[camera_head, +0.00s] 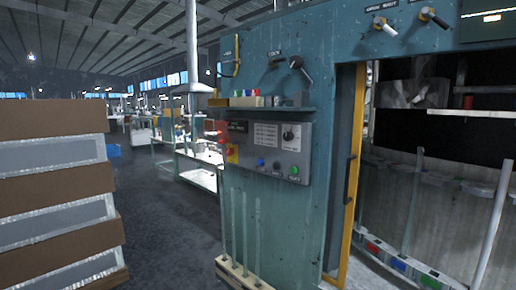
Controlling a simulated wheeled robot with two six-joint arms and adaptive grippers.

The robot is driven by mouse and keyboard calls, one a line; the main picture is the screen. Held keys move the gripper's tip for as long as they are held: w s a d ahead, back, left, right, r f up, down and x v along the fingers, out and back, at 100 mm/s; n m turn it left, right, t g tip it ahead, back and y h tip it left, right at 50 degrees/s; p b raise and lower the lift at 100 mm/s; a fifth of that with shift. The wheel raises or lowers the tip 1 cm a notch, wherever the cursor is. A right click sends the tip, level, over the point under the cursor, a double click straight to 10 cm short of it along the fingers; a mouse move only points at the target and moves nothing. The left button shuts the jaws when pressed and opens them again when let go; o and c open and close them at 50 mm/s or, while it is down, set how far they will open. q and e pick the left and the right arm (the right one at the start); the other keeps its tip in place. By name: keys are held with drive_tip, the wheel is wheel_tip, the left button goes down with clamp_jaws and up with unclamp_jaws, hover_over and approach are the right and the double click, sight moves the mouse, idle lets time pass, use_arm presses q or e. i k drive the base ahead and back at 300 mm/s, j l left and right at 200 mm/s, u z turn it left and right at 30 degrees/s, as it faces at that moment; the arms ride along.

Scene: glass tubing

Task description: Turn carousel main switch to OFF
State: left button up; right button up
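The teal machine cabinet (270,200) stands in the middle of the view. A grey control panel (265,147) is fixed to its front. At the panel's left end is a red and yellow switch (231,153); its setting is too small to read. A black rotary knob (289,135) is at the upper right of the panel. Higher on the cabinet are a grey lever handle (300,68) and two more black-and-white handles (434,18) and (384,25) at the upper right. The labels are too small to read, so I cannot tell which is the carousel main switch. Neither gripper shows.
A narrow shelf (262,109) with small coloured items juts out above the panel. A yellow-edged door frame (354,175) stands right of it, beside glass tubes. Stacked boxes (50,190) fill the left. Open floor (170,235) lies between the boxes and the cabinet.

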sight(228, 152)
drive_tip(key=i+j, duration=0.45)
drive_tip(key=j, duration=0.2)
drive_tip(key=i+j, duration=0.45)
drive_tip(key=j, duration=0.2)
drive_tip(key=i+j+u, duration=0.1)
drive_tip(key=i+j, duration=0.35)
drive_tip(key=j, duration=0.15)
